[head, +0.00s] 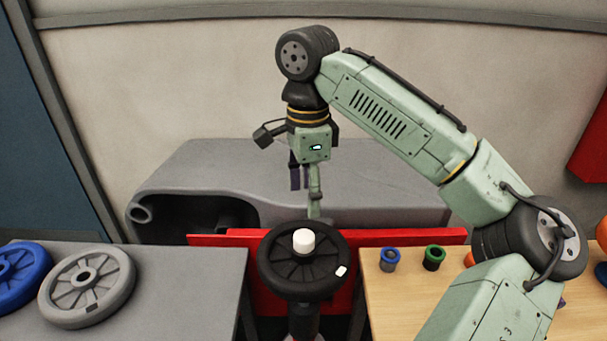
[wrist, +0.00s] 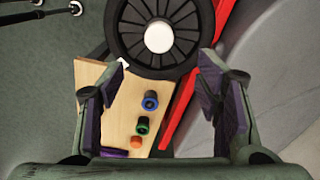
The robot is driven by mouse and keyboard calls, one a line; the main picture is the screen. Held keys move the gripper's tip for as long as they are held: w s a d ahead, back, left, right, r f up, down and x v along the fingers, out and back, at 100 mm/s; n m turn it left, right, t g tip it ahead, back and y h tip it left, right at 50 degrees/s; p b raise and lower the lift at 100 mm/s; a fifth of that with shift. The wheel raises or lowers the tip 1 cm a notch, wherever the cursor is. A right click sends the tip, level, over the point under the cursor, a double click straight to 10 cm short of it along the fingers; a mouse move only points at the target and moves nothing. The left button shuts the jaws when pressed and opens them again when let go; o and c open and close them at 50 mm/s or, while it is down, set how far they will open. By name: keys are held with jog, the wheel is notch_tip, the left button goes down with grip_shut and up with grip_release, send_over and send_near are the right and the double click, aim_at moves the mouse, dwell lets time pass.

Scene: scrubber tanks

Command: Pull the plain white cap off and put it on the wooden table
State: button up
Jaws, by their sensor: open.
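The plain white cap (head: 303,240) sits at the hub of a black spoked wheel (head: 275,275), which stands on a dark post. The cap also shows in the wrist view (wrist: 159,36) at the top, beyond the fingertips. My gripper (head: 305,192) points down above and behind the wheel in the head view. Its fingers (wrist: 163,90) are spread apart with nothing between them, and it is apart from the cap. The wooden table (head: 385,310) is at the right in the head view, partly hidden by my arm, and it also shows in the wrist view (wrist: 118,118).
A blue ring (head: 390,258) and a green ring (head: 434,257) stand on the wooden table, with orange pieces near my arm. A grey table (head: 190,290) at left holds a grey wheel (head: 88,286) and a blue wheel (head: 20,277). A red panel (head: 400,237) runs behind the black wheel.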

aim_at(306, 236)
notch_tip(306, 236, down, 11)
jog(key=shift+s+a+r+p, duration=0.1)
jog(key=shift+r+p, duration=0.1)
jog(key=shift+p, duration=0.4)
jog(key=shift+c, duration=0.3)
jog(key=c, duration=1.3)
jog(key=shift+c, duration=0.2)
jog(key=shift+r+p, duration=1.1)
jog(key=shift+r, duration=0.05)
dwell(0.4)
notch_tip(306, 236, up, 2)
jog(key=shift+r+p, duration=0.1)
jog(key=shift+p, duration=1)
jog(key=shift+r, duration=1.8)
